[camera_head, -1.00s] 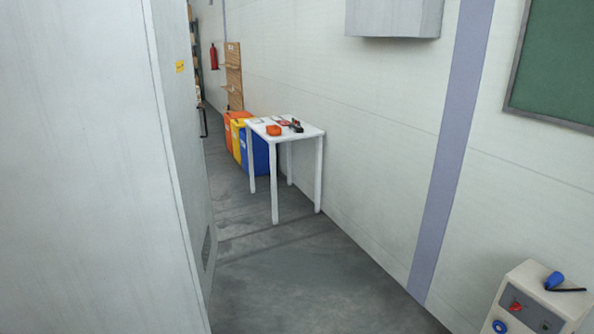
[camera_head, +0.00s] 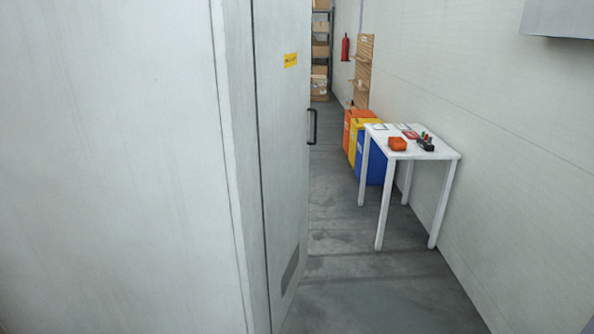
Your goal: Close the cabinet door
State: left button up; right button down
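The light grey cabinet (camera_head: 110,170) fills the left half of the head view, and I see mostly its plain side. Its door (camera_head: 285,170) shows at a steep slant at the right of that side. A yellow label (camera_head: 290,60) is on the upper part of the door, and a vent (camera_head: 290,270) is low on it. A dark handle (camera_head: 312,127) stands out from its far edge. A dark line runs along the near edge of the door; I cannot tell how far the door stands open. Neither of my grippers is in view.
A white table (camera_head: 450,157) with an orange item (camera_head: 397,144) and small tools stands by the right wall. Orange, yellow and blue bins (camera_head: 375,163) are behind it. Shelves (camera_head: 320,50) are at the back. Grey floor (camera_head: 385,305) lies clear between cabinet and table.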

aim_at(281, 28)
jog(key=i+l+z, duration=0.35)
jog(key=i+l, duration=0.2)
jog(key=l, duration=0.15)
jog(key=i+l+z, duration=0.4)
jog(key=i+l, duration=0.2)
jog(key=i+u, duration=0.3)
jog(key=i, duration=0.3)
jog(key=i+u, duration=0.3)
jog(key=i, duration=0.25)
jog(key=i+l+u, duration=0.35)
jog(key=i, duration=0.2)
jog(key=i+j, duration=0.05)
